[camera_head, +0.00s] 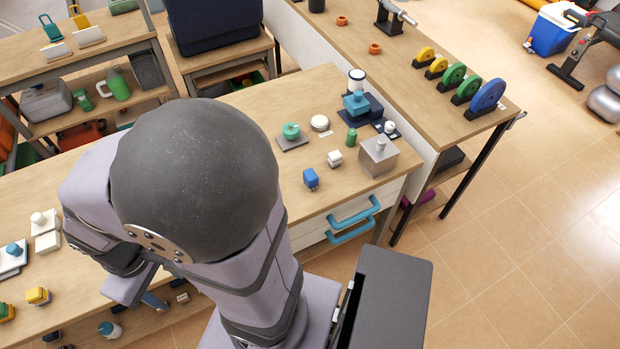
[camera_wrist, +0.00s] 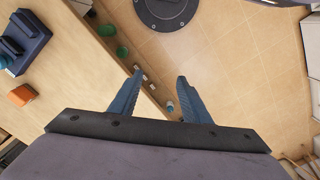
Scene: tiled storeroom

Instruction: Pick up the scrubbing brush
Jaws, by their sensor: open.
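My gripper (camera_wrist: 160,76) shows in the wrist view as two blue fingers, spread apart with nothing between them. Behind them in that view are a tabletop edge and tiled floor. In the head view my arm hides most of the gripper and the middle of the long table (camera_head: 240,103). I cannot make out a scrubbing brush for certain in either view. Small candidates on the table are a blue block with a pale part (camera_head: 310,178) and a yellow-topped piece (camera_head: 38,296) at the left, both too small to tell.
A side bench carries upright coloured discs (camera_head: 488,96). An orange block (camera_wrist: 21,95) lies on the tabletop in the wrist view.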

